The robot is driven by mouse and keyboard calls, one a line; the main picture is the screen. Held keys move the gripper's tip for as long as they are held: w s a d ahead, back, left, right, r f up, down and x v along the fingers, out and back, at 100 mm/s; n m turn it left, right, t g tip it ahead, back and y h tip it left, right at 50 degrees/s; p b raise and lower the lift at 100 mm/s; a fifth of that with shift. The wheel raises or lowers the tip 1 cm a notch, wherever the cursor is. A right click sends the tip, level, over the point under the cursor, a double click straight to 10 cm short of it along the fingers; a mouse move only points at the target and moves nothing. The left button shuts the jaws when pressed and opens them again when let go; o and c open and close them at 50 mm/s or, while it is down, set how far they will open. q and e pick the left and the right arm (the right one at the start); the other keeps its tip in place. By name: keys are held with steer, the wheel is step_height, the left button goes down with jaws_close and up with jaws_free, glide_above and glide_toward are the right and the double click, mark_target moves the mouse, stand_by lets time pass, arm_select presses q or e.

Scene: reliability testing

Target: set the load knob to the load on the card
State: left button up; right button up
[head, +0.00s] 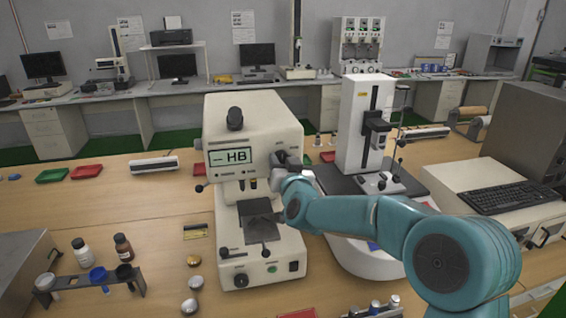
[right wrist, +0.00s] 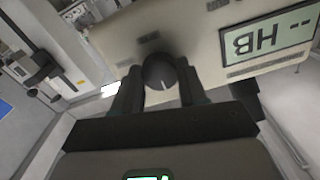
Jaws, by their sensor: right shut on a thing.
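The cream hardness tester (head: 255,125) stands on the wooden bench, its display (head: 230,157) reading "-- HB". The display also shows upside down in the right wrist view (right wrist: 270,42). The dark round load knob (right wrist: 160,72) has a pale pointer line and sits on the tester's face. My right gripper (head: 284,162) is at the tester's right front, hiding most of the knob in the head view. In the right wrist view its two fingers (right wrist: 158,90) are shut on the knob, one on each side. No load card can be made out for sure. My left gripper is out of view.
A small yellow and dark flat piece (head: 195,232) lies left of the tester, too small to read. A bottle rack (head: 90,284) stands at the front left. A white column instrument (head: 360,120) stands close right. A keyboard (head: 510,196) lies farther right.

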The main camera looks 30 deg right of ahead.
steer(key=shift+f+m+b, duration=0.2)
steer(key=shift+m+b, duration=0.4)
steer(key=shift+b, duration=0.3)
steer(key=m+b, duration=0.6)
steer(key=shift+m+b, duration=0.3)
steer(key=shift+m, duration=0.1)
steer(key=m+b, duration=0.2)
steer(key=m, duration=0.1)
steer(key=shift+m, duration=0.3)
steer(key=m+b, duration=0.3)
steer(key=m, duration=0.3)
steer(key=shift+r, duration=0.1)
steer(key=m+b, duration=0.2)
steer(key=m, duration=0.4)
steer(key=shift+r, duration=0.1)
